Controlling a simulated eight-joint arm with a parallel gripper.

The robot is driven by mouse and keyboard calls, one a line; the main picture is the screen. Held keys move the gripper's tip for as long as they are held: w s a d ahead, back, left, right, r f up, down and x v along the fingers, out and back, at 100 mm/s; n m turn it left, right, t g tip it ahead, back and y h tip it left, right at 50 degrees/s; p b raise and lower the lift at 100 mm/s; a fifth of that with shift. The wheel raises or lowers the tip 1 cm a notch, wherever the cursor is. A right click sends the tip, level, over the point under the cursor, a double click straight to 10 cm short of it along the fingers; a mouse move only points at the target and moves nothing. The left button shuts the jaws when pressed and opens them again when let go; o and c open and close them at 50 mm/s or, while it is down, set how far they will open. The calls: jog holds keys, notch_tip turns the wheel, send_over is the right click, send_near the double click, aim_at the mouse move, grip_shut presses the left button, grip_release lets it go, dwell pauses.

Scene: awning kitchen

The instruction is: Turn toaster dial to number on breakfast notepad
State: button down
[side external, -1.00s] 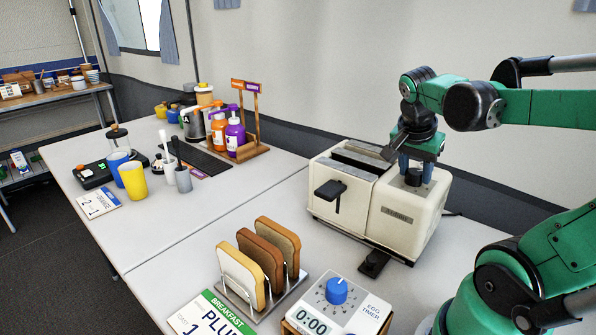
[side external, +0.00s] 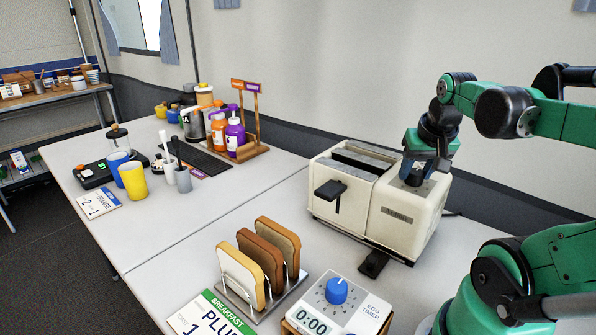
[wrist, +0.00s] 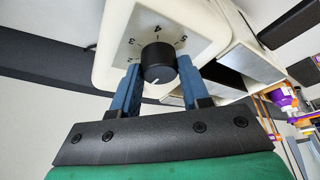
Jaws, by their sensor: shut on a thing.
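The cream toaster (side external: 405,215) stands on the right table, with its slots and lever on the left part. Its black dial (wrist: 158,62) shows in the wrist view on a grey plate marked with numbers including 2, 3, 4 and 5. A white line on the dial points down and slightly left in that view. My gripper (wrist: 160,78) is shut on the dial, one blue finger on each side. In the side view my gripper (side external: 412,178) is tilted over the toaster's right part and hides the dial. The breakfast notepad (side external: 213,310) lies at the bottom edge, partly cut off; a "1" shows on it.
An egg timer (side external: 342,299) with a blue knob and a rack of bread slices (side external: 262,260) stand in front of the toaster. The table between is clear.

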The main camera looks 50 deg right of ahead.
aim_at(419, 191)
jog(key=shift+n+y, duration=0.3)
jog(key=shift+n, duration=0.3)
jog(key=shift+c, duration=2.1)
grip_release()
jog(key=shift+v, duration=2.75)
jog(key=w+a+f+n+t+y, duration=0.1)
jog(key=w+a+f+n+t, duration=0.1)
jog(key=a, duration=0.6)
jog(key=w+a+f+n+t+y, duration=0.2)
jog(key=w+a+f+n, duration=0.3)
jog(key=w+a, duration=0.3)
jog(key=shift+a+n, duration=0.6)
jog(key=shift+n, duration=0.3)
